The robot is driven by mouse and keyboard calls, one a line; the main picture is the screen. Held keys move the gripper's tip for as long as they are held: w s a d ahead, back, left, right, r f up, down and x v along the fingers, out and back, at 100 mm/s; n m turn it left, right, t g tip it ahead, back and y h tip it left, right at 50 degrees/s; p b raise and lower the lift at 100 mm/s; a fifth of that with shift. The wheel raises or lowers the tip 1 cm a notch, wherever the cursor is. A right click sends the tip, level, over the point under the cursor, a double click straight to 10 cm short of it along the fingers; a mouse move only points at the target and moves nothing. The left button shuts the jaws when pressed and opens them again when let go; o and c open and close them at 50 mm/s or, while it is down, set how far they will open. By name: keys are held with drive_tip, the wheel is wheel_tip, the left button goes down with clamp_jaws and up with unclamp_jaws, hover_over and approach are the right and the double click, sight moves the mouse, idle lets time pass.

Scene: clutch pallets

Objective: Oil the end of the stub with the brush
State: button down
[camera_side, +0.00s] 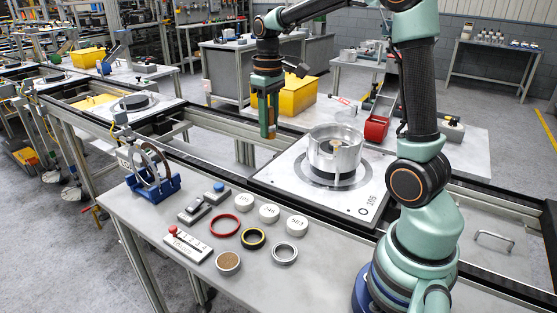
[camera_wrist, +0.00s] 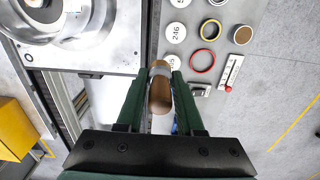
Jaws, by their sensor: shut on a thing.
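My gripper (camera_side: 267,98) is shut on the brush (camera_wrist: 160,94), whose rounded brown wooden handle and pale collar show between the green fingers in the wrist view. In the side view the brush hangs upright over the gap in the conveyor frame, left of the pallet. The round metal housing (camera_side: 322,158) stands on the white pallet (camera_side: 279,174). A small brass-coloured stub (camera_side: 336,146) shows inside its open top. The housing also shows at the upper left of the wrist view (camera_wrist: 93,22). The brush is apart from the stub, and its bristles are not clear.
On the front bench lie a red ring (camera_side: 223,226), a yellow-and-black ring (camera_side: 253,239), a steel ring (camera_side: 284,254), a cup of brown stuff (camera_side: 228,262), white numbered discs (camera_side: 269,213) and a blue stand (camera_side: 153,185). A red bin (camera_side: 376,128) stands behind the housing.

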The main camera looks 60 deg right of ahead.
drive_tip(key=s+d, duration=0.3)
drive_tip(key=d, duration=0.9)
approach(334, 144)
drive_tip(key=shift+f, duration=2.15)
drive_tip(key=shift+f, duration=1)
